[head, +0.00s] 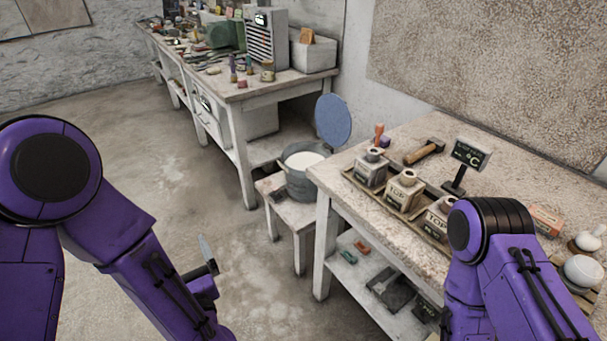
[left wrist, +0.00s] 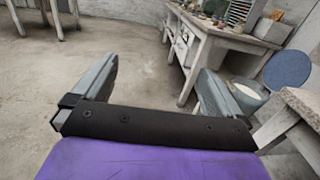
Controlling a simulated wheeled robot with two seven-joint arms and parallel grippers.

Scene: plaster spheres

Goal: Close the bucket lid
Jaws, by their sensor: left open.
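The grey metal bucket (head: 299,187) holds white material and stands on a small white stool (head: 285,212) between the two benches. Its round blue lid (head: 333,120) stands up, open, at the bucket's back right. In the left wrist view the bucket (left wrist: 262,98) is partly hidden behind my right-hand finger, and the lid (left wrist: 288,70) shows at the right edge. My left gripper (head: 207,258) is low over the floor, left of the bucket and apart from it. Its fingers (left wrist: 160,82) are spread and empty. My right arm shows at lower right, but its gripper is out of view.
A speckled worktable (head: 325,165) stands just right of the bucket, with a tray of labelled bottles (head: 403,190), a hammer (head: 424,151) and a small sign (head: 468,160). A cluttered bench (head: 240,90) stands behind left. The floor (head: 190,190) left of the stool is clear.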

